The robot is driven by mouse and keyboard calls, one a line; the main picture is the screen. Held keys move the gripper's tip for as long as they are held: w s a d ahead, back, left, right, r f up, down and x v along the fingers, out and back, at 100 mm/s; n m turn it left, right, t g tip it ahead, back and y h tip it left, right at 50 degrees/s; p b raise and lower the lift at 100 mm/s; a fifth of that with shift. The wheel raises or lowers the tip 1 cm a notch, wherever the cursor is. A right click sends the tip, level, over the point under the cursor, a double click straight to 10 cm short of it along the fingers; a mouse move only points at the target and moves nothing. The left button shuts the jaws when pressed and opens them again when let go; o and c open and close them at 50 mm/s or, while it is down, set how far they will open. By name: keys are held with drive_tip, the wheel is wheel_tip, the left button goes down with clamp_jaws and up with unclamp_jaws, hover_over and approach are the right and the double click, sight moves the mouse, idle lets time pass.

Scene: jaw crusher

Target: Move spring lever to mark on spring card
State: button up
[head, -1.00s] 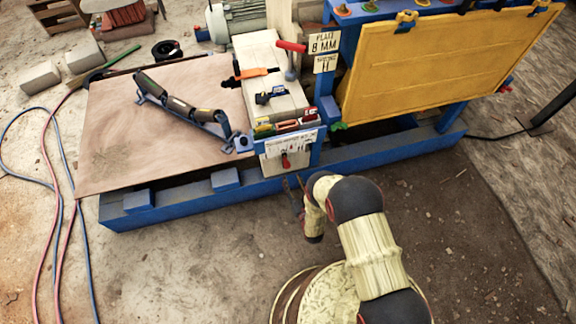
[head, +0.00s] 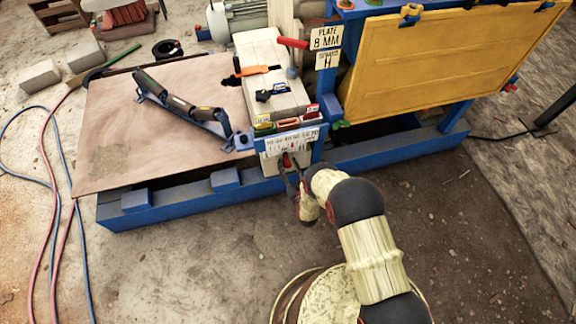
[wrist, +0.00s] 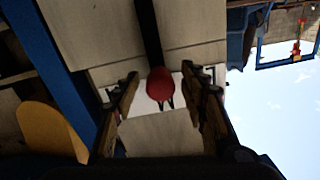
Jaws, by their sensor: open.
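The spring lever is a short lever with a red knob (wrist: 160,84), seen in the wrist view between my open fingers; its dark shaft runs upward in that picture. In the head view the red knob (head: 287,160) shows in front of the pale panel below the white spring card (head: 291,141). The card carries printed marks too small to read. My gripper (wrist: 161,97) is open, with one finger on each side of the knob and a gap at both sides. In the head view my gripper (head: 291,182) is just below the card, at the frame's front.
A red-handled lever (head: 292,43) stands beside the plates reading 8 MM and H. A yellow guard (head: 445,62) is at the right. Coloured blocks (head: 288,125) sit above the card. The blue base beam (head: 180,200) runs along the front, with open floor before it.

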drive_tip(key=shift+c, duration=0.8)
clamp_jaws()
